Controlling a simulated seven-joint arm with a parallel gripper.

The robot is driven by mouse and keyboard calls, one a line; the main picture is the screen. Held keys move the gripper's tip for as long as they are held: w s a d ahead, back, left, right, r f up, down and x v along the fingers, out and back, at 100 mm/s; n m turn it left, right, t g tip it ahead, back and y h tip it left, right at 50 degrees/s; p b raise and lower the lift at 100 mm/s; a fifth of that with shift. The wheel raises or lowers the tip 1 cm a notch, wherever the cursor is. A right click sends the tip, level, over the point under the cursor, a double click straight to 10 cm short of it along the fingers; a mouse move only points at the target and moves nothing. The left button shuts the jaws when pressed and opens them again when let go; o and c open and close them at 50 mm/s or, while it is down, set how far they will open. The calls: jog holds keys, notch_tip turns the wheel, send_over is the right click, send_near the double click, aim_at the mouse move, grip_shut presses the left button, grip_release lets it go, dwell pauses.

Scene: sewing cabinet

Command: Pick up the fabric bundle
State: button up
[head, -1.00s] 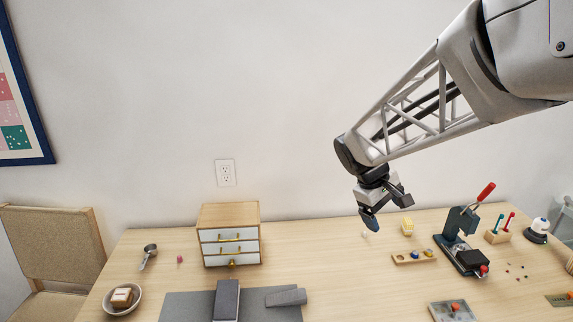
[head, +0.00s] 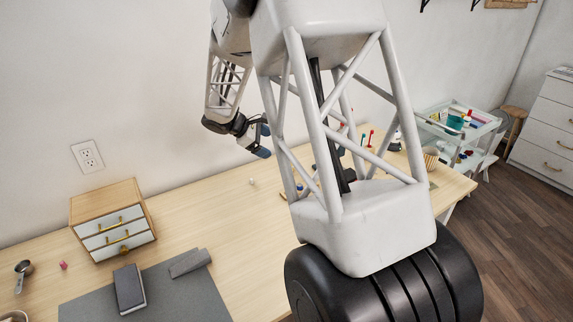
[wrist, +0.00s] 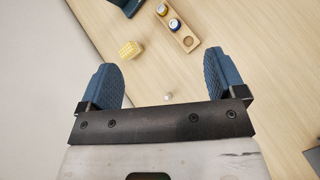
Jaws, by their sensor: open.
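I cannot tell for sure which thing is the fabric bundle. A yellow, dimpled block (wrist: 130,49) lies on the table ahead of my gripper in the wrist view; my arm hides it in the head view. A grey rolled piece (head: 190,262) lies on the dark grey mat (head: 190,298), at the lower left of the head view. My gripper (head: 264,142) hangs above the table near the wall. In the wrist view its blue fingers (wrist: 163,76) are wide apart, with nothing held between them.
A dark book-like case (head: 129,288) lies on the mat. A small drawer cabinet (head: 113,220) stands at the left. A wooden tray (wrist: 185,38) with small round items and a tiny white piece (wrist: 168,96) lie below my gripper. My arm blocks the table's middle.

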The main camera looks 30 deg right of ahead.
jog(key=w+d+f+n+h, duration=0.1)
jog(key=w+d+f+n, duration=0.1)
jog(key=f, duration=0.4)
jog(key=w+d+f+n+h, duration=0.1)
jog(key=w+d+f, duration=0.4)
jog(key=w+f, duration=0.1)
jog(key=w+d+f+n+h, duration=0.2)
jog(key=w+d+f, duration=0.2)
jog(key=w+f, duration=0.1)
jog(key=shift+w+f+n, duration=0.3)
jog(key=shift+w+f, duration=0.1)
jog(key=shift+f, duration=0.1)
jog(key=shift+x, duration=1.25)
jog(key=shift+x, duration=2.65)
jog(key=shift+s, duration=0.1)
jog(key=shift+a, duration=0.1)
jog(key=c, duration=1)
